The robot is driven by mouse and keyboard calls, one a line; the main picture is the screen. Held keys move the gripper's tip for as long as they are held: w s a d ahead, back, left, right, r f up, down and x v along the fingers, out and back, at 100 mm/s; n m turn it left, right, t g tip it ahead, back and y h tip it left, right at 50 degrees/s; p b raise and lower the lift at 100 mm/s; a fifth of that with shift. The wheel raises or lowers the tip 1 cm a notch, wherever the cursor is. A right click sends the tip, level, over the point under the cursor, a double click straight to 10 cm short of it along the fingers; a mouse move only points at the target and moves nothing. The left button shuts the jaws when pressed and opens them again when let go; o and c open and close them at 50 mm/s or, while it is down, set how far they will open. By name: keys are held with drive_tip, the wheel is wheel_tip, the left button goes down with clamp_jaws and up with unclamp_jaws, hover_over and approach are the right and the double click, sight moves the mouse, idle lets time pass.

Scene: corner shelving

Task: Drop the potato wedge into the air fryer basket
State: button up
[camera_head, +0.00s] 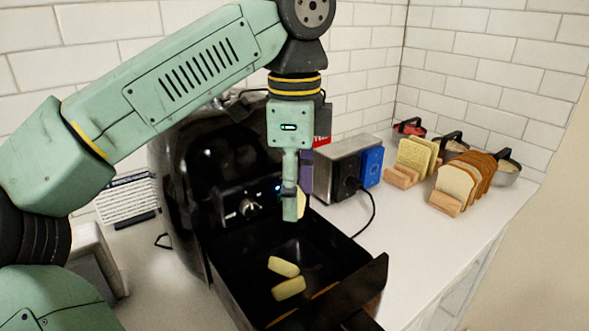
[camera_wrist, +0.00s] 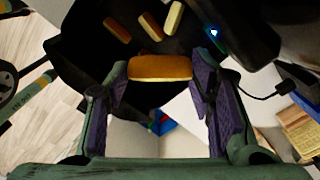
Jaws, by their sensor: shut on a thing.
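My gripper (camera_head: 293,207) is above the open black air fryer basket (camera_head: 366,281), pointing down. In the wrist view my gripper (camera_wrist: 161,72) is shut on a potato wedge (camera_wrist: 160,67), held crosswise between the purple finger pads. In the head view a sliver of this potato wedge (camera_head: 301,204) shows beside the fingers. Pale wedges (camera_head: 284,266) lie on the basket floor; the wrist view shows three loose wedges (camera_wrist: 150,26) there. The held wedge is apart from them. The air fryer (camera_head: 195,160) stands behind the pulled-out basket.
A metal box (camera_head: 340,168) with a blue panel and a cable stands right of the fryer. Bread slices (camera_head: 457,187) in wooden racks and several pots (camera_head: 506,168) are farther right. White tiled walls close the corner. The counter (camera_head: 420,245) right of the basket is clear.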

drive_tip(key=shift+w+f, duration=0.15)
drive_tip(key=shift+f, duration=0.2)
drive_tip(key=shift+f+b, duration=0.9)
drive_tip(key=shift+f, duration=1.7)
drive_tip(key=o, duration=0.9)
drive_tip(key=shift+o, duration=0.2)
wheel_tip(320, 180, up, 8)
drive_tip(key=shift+f, duration=0.2)
